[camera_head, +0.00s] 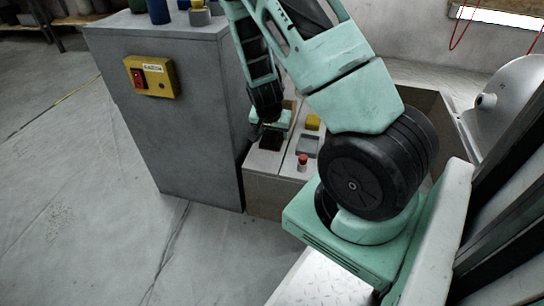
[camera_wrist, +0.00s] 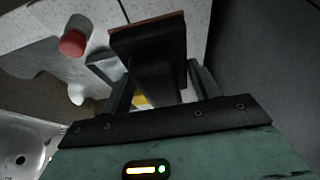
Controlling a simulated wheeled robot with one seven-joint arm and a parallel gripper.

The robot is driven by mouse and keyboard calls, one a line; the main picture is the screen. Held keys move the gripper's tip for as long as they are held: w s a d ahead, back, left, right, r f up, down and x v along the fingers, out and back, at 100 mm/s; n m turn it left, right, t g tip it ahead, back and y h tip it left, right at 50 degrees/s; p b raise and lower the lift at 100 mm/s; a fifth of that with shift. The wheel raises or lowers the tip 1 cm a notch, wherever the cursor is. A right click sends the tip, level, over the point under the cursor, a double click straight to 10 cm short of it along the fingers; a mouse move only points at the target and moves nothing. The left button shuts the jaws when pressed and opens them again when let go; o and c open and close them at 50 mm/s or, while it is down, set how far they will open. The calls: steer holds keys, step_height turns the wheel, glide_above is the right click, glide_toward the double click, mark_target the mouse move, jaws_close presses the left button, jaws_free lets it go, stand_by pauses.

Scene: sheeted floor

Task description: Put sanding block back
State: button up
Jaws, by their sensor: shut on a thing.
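My gripper (camera_head: 270,122) is shut on the sanding block (camera_head: 271,141), a black block. In the wrist view my gripper's fingers (camera_wrist: 158,88) stand on both sides of the sanding block (camera_wrist: 150,48), which has a thin reddish-brown face at its far end. In the head view the block is over the left part of a low grey-topped box (camera_head: 263,159) beside the cabinet. I cannot tell whether it touches the top. A grey square-rimmed holder (camera_head: 306,147) is on the box, right of the block; it shows partly in the wrist view (camera_wrist: 103,66).
A yellow item (camera_head: 312,122) and a red-capped item (camera_head: 303,161) are on the box top. A tall grey cabinet (camera_head: 190,110) with a yellow switch box (camera_head: 151,78) stands close at the left, with several containers on it. Open floor (camera_head: 70,200) lies farther left.

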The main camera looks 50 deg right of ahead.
mark_target(274, 154)
step_height(274, 154, down, 8)
steer(key=b, duration=0.3)
steer(key=shift+r+b, duration=0.1)
steer(key=shift+b, duration=0.2)
steer(key=shift+r, duration=0.1)
steer(key=o, duration=1)
